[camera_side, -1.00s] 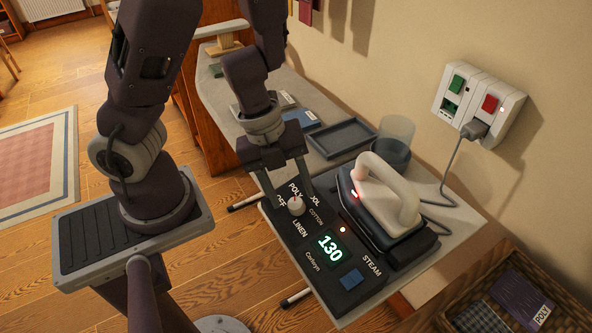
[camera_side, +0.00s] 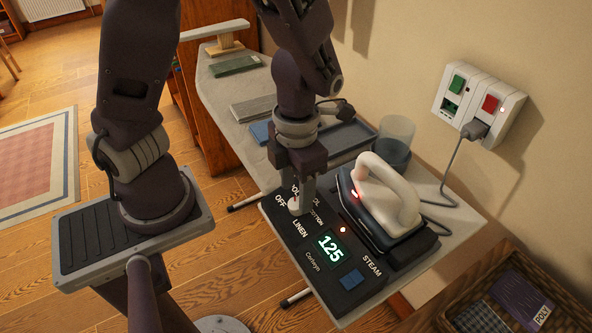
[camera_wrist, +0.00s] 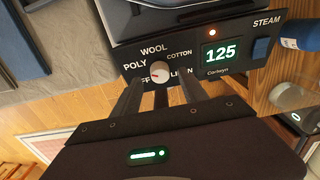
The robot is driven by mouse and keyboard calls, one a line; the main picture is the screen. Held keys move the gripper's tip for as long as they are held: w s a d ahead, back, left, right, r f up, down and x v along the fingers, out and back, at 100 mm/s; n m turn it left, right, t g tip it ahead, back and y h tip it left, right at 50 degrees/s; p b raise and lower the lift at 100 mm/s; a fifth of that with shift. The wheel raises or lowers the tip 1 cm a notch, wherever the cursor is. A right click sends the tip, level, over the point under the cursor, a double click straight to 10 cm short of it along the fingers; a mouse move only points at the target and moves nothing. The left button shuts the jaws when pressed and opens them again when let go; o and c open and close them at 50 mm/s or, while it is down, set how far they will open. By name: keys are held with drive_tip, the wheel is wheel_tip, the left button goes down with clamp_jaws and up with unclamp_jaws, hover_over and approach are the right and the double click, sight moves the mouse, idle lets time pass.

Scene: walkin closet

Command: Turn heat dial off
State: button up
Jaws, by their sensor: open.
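The heat dial (camera_side: 295,206) is a small pale knob with a red mark on the iron station's dark front panel (camera_side: 322,287). It also shows in the wrist view (camera_wrist: 159,71), among the labels POLY, WOOL, COTTON, LINEN and a partly covered OFF. The red mark there sits on its lower left side. My gripper (camera_side: 302,199) is over the dial, fingers pointing down. In the wrist view my gripper (camera_wrist: 160,87) is open with its fingers around or just short of the dial; contact cannot be told. The green display (camera_side: 330,247) reads 125, with a red light lit.
The iron (camera_side: 388,196) rests on the station close to the right of my gripper. A dark tray (camera_side: 345,140) and a clear cup (camera_side: 396,138) stand behind. A wall outlet (camera_side: 478,103) holds a plug and cord. A basket (camera_side: 520,270) is at lower right.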

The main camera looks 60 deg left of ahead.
sight(296, 202)
wheel_tip(296, 202, up, 4)
drive_tip(key=shift+r, duration=0.1)
